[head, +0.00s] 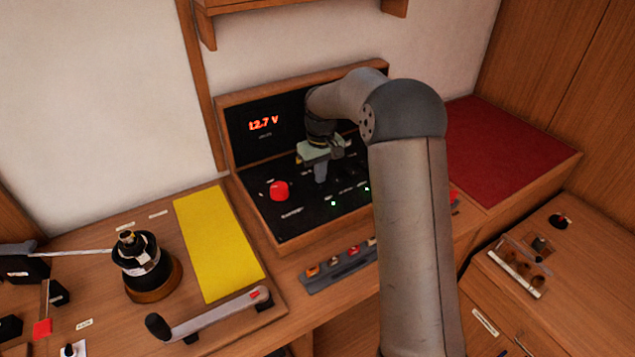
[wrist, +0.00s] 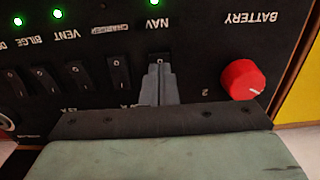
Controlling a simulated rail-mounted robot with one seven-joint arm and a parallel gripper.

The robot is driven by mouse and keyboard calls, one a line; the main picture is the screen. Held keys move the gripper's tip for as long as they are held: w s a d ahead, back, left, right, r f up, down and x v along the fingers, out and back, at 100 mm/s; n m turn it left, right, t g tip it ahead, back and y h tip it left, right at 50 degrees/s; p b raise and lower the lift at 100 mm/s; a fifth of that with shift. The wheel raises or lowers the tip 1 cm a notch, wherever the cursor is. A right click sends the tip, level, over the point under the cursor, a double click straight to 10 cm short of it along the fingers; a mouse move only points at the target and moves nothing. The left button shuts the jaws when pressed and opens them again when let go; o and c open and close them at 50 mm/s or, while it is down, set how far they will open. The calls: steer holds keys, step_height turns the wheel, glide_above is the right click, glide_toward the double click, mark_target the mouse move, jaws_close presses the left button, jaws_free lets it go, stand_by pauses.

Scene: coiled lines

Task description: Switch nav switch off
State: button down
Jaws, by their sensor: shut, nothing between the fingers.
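The black switch panel (head: 290,215) stands in a wooden frame on the bench. The wrist view shows it upside down. The nav switch (wrist: 159,60) is a black rocker below the NAV label, and a green light (wrist: 155,2) is lit beside that label. My gripper (wrist: 162,72) is shut and empty, with its fingertips at the nav switch and covering part of it. I cannot tell whether they touch it. In the head view my gripper (head: 320,175) is over the panel, and my arm hides the panel's right part.
A red battery knob (wrist: 243,80) is right of the nav switch in the wrist view; charger (wrist: 118,72), vent (wrist: 86,75) and bilge switches are left. Vent and bilge lights are green. A yellow mat (head: 215,240) and black winch (head: 145,262) lie left in the head view.

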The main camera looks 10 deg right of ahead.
mark_target(321, 186)
steer(key=shift+f+b, duration=0.6)
steer(key=shift+f, duration=0.35)
stand_by(0.6)
steer(key=shift+r, duration=0.15)
steer(key=shift+r+p, duration=2.35)
steer(key=shift+r, duration=1.05)
steer(key=s+r+m, duration=0.1)
steer(key=s+r, duration=0.3)
steer(key=s, duration=0.5)
steer(key=s+r+m, duration=0.1)
steer(key=s+r, duration=0.3)
steer(key=s, duration=0.5)
steer(key=s+f+m+t, duration=0.1)
steer(key=s+f+m, duration=0.1)
steer(key=s, duration=1.7)
steer(key=shift+s+f, duration=0.15)
steer(key=shift+s, duration=0.05)
